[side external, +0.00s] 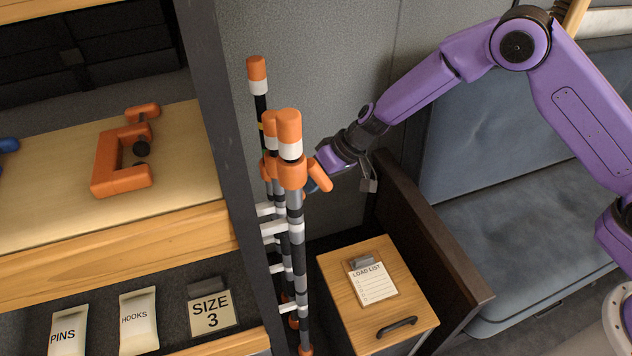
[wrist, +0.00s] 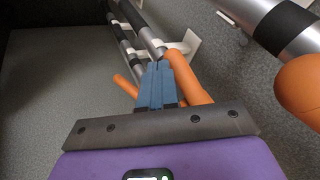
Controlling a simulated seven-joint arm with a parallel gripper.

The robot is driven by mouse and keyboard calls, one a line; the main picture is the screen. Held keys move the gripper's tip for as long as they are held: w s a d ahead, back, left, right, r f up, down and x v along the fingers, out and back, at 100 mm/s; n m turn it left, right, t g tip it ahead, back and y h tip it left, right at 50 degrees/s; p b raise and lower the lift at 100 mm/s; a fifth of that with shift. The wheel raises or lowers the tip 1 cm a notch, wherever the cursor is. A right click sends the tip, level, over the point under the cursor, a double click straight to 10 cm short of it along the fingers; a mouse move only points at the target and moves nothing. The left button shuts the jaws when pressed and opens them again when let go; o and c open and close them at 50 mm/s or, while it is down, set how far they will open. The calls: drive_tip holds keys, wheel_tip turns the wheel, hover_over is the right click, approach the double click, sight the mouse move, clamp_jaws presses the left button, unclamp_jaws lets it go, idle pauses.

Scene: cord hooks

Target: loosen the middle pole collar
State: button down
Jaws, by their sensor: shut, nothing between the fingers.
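Poles with orange caps and collars stand in a row in the side external view. The front pole's collar (side external: 292,172) has an orange lever jutting right. The middle pole (side external: 270,128) is mostly hidden behind it, with part of its orange collar (side external: 270,168) showing. My gripper (side external: 311,188) reaches in from the right, behind the front collar's lever, its tips partly hidden. In the wrist view my blue fingers (wrist: 157,72) are shut and empty. An orange lever (wrist: 187,80) lies close along their right side; I cannot tell whether they touch. Another orange piece (wrist: 126,86) shows on their left.
A dark shelf post (side external: 222,150) stands just left of the poles, with white brackets (side external: 272,228) between. A wooden cabinet (side external: 350,262) with a load list is below right. An orange clamp (side external: 122,160) lies on the shelf. A large orange end (wrist: 300,88) is near, at right.

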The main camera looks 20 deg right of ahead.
drive_tip(key=shift+d+r, duration=4.45)
drive_tip(key=shift+r, duration=0.4)
drive_tip(key=w+a+f+n, duration=0.1)
drive_tip(key=a+f, duration=0.7)
drive_tip(key=a, duration=0.1)
drive_tip(key=shift+f+y, duration=0.15)
drive_tip(key=shift+y, duration=0.15)
drive_tip(key=shift+a, duration=0.1)
